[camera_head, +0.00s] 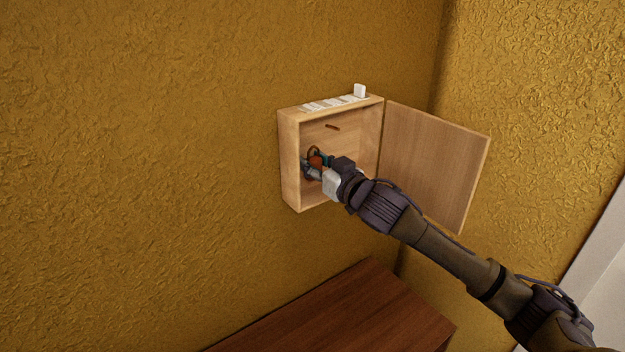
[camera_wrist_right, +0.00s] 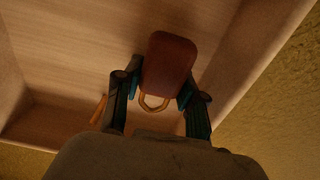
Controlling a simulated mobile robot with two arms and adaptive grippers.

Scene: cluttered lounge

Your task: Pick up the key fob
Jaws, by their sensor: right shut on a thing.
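The key fob (camera_wrist_right: 168,66) is a reddish-brown rounded tag with a tan ring at one end. In the right wrist view it sits between the two fingers of my right gripper (camera_wrist_right: 160,92), which is shut on it. In the head view my right gripper (camera_head: 313,168) reaches into the open wooden key box (camera_head: 290,160) on the wall, and the fob shows as a small orange-red patch (camera_head: 316,160) at the fingers, partly hidden. I cannot tell whether the fob still touches a peg. My left gripper is not in view.
The box door (camera_head: 436,165) stands open to the right, close to my right arm. A wooden peg (camera_head: 332,127) is on the box's back. Small white items (camera_head: 359,91) lie on top of the box. A dark wooden cabinet top (camera_head: 345,310) is below.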

